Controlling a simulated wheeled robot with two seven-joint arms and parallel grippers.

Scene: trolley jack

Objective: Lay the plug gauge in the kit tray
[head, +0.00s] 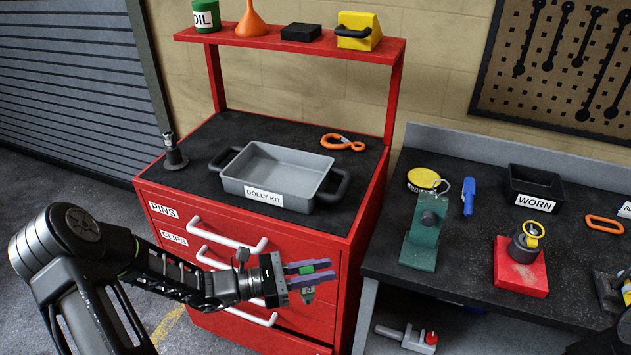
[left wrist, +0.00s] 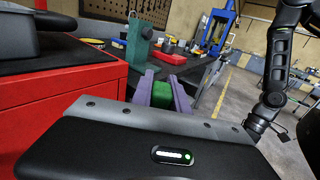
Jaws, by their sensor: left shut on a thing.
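The kit tray (head: 232,187) is a grey tray with black end handles and a DOLLY KIT label, on top of the red cabinet. No contents show inside it. My left gripper (head: 306,274), with purple fingers, is in front of the cabinet's drawers, below and to the right of the tray. It is shut on a small green-bodied piece, seemingly the plug gauge (head: 308,292), whose grey marked end hangs below the fingers. In the left wrist view its green part (left wrist: 163,92) shows between the fingers; the rest is hidden. My right gripper is not seen.
Orange-handled pliers or a clip (head: 343,142) lie behind the tray, and a dark stand (head: 174,155) is at its left. A red shelf (head: 290,42) spans above. The dark bench (head: 385,240) at right holds a green fixture (head: 424,232) and a WORN bin (head: 535,202).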

